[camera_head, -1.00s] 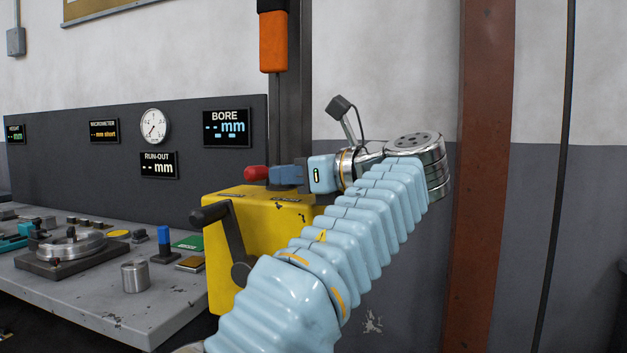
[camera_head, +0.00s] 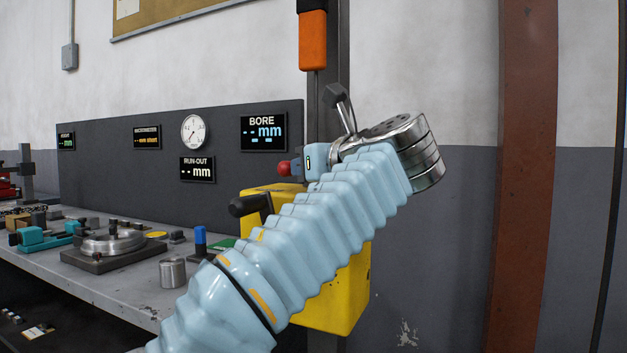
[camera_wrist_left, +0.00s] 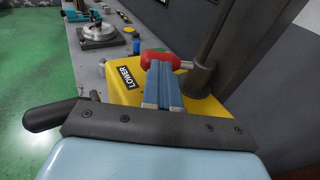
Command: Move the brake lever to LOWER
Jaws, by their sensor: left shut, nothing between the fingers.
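The yellow box (camera_head: 345,300) stands at the bench's right end, largely behind my left arm in the head view. In the left wrist view a LOWER label (camera_wrist_left: 128,77) is on its top. A red-gripped lever (camera_wrist_left: 155,57) reaches left from a dark upright post on the box. Its red end (camera_head: 284,168) also shows in the head view. My left gripper (camera_wrist_left: 162,68) has its blue fingers shut and empty, with tips right by the red grip; I cannot tell whether they touch. In the head view the wrist hides most of the fingers. My right gripper is not in view.
A black crank handle (camera_head: 250,205) sticks out at the box's front left and also shows in the wrist view (camera_wrist_left: 50,115). The grey bench (camera_head: 130,290) at left holds gauges and metal parts. A rusty column (camera_head: 525,180) stands at right.

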